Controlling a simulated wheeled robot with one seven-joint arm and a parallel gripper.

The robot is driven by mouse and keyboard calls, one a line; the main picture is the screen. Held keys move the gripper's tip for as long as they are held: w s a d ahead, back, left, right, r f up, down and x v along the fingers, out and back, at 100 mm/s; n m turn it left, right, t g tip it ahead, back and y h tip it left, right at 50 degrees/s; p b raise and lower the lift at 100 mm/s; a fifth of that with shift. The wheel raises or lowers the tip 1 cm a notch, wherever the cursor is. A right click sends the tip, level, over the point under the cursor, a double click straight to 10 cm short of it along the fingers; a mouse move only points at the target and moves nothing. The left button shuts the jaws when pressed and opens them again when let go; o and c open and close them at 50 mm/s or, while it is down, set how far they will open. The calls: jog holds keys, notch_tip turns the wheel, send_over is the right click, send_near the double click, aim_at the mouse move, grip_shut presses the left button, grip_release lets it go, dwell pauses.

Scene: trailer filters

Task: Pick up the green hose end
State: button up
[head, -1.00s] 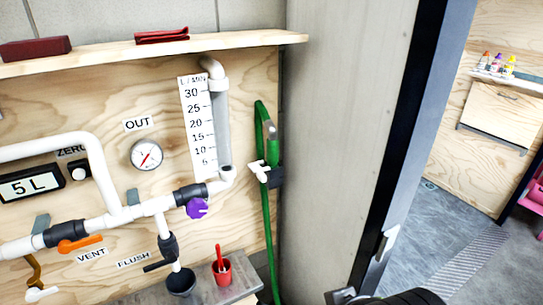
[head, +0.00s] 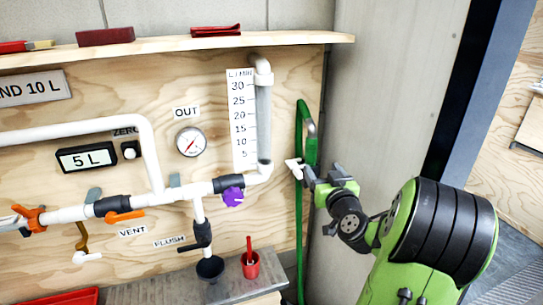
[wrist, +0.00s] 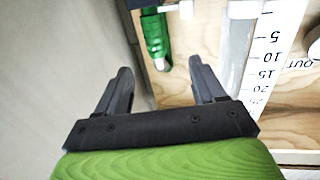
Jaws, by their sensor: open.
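The green hose (head: 299,225) hangs down the panel by the grey side wall and loops over at the top. Its short end (head: 312,148) comes down on the right of the loop, beside a white fitting (head: 294,168). In the wrist view the green hose end (wrist: 154,32) has a metallic tip and lies beyond my fingers, roughly in line with the gap between them. My gripper (head: 324,177) is open and empty, just below and right of the hose end. Both fingers also show in the wrist view (wrist: 162,72). The hose's holder is partly hidden behind my gripper.
The grey side wall (head: 385,90) stands close to the right of my gripper. A wooden shelf (head: 170,50) runs above the panel. White pipes, a flow scale (head: 241,120) and a purple valve handle (head: 232,197) lie left. A red cup (head: 250,265) stands below on a ledge.

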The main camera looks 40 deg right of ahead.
aim_at(312, 149)
jog(key=p+x, duration=0.1)
jog(key=x, duration=0.2)
jog(key=p+x, duration=0.2)
jog(key=x, duration=0.1)
jog(key=p+x, duration=0.1)
jog(key=x, duration=0.3)
jog(key=shift+s+d+r, duration=0.1)
jog(key=shift+d+r, duration=0.15)
jog(key=shift+d, duration=0.05)
jog(key=p+x, duration=0.2)
jog(key=x, duration=0.3)
jog(key=shift+w+d+f, duration=0.2)
jog(key=shift+w+d, duration=0.05)
jog(key=shift+d, duration=0.15)
jog(key=shift+s+a, duration=0.1)
jog(key=shift+c, duration=0.8)
jog(key=c, duration=1)
